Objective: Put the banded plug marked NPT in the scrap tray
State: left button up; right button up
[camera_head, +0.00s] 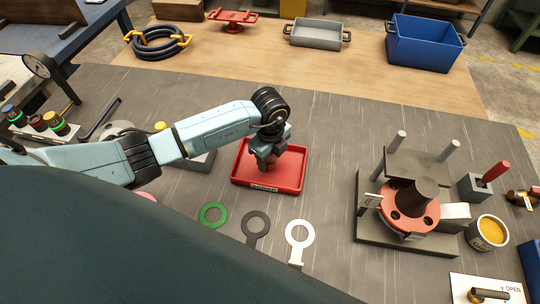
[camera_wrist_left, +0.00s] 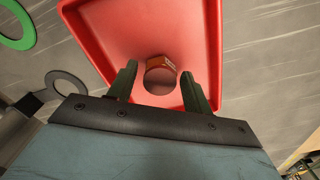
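The red scrap tray (camera_head: 240,175) stands on the grey work mat, with a small label on its front wall. My left gripper (camera_head: 266,162) points down over the tray. In the left wrist view the left gripper (camera_wrist_left: 160,86) has its two fingers apart. A plug (camera_wrist_left: 160,72) with an orange-brown band and a round grey end shows between them against the tray floor (camera_wrist_left: 140,30), with gaps to both fingers. The marking on its band is too small to read. In the head view the gripper hides most of this plug. My right gripper is not in view.
Several banded plugs (camera_head: 56,123) stand in a rack at the left. Green (camera_head: 213,206), dark (camera_head: 255,222) and white (camera_head: 299,232) ring tags lie in front of the tray. A fixture with a red flanged spool (camera_head: 425,212) stands right. Mat between tray and fixture is clear.

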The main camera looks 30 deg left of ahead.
aim_at(270, 158)
pick_arm(q)
jog(key=shift+r, duration=0.15)
notch_tip(270, 158, up, 12)
jog(key=shift+r, duration=0.1)
dwell(0.5)
